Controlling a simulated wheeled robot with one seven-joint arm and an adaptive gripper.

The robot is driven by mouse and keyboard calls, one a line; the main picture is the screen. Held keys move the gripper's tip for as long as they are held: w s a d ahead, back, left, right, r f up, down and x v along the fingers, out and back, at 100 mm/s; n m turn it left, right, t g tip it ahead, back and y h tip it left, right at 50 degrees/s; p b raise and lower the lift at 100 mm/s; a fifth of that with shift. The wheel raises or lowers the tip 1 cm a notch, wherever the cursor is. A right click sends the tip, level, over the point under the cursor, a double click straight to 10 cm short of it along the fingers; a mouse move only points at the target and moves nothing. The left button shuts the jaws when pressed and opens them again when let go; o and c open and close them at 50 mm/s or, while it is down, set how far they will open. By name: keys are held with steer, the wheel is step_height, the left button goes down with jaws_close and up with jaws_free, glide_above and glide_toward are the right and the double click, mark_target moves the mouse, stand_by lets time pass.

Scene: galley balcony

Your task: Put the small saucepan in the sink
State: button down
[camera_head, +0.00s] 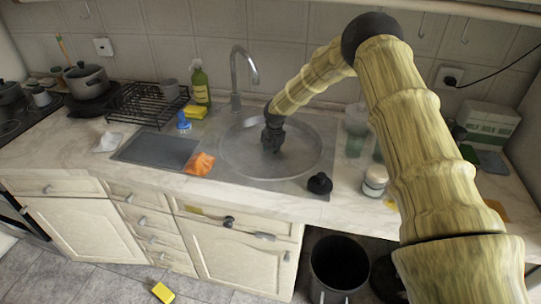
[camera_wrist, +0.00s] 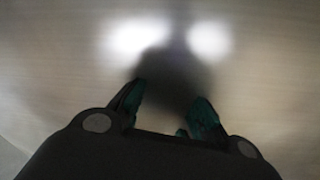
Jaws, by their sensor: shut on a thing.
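The round metal sink (camera_head: 305,160) is set in the worktop at the middle of the head view. My gripper (camera_head: 272,147) points down inside its bowl. In the wrist view my gripper (camera_wrist: 167,108) has its teal-tipped fingers some way apart, with dark shadow between them, over a pale metal surface. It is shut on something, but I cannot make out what. No small saucepan shows clearly in or under my gripper. A grey lidded pot (camera_head: 86,80) stands by the stove at the left; I cannot tell whether a small saucepan is among the pots there.

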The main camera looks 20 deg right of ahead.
steer(key=shift+f+b, duration=0.45)
steer(key=shift+f, duration=0.7)
steer(key=shift+f, duration=0.3)
steer(key=c, duration=1.5)
jaws_free()
steer(key=shift+f, duration=0.1)
steer(key=shift+r+p, duration=0.4)
steer(key=shift+r, duration=1.15)
steer(key=shift+r+p, duration=1.25)
steer(key=shift+r, duration=1.4)
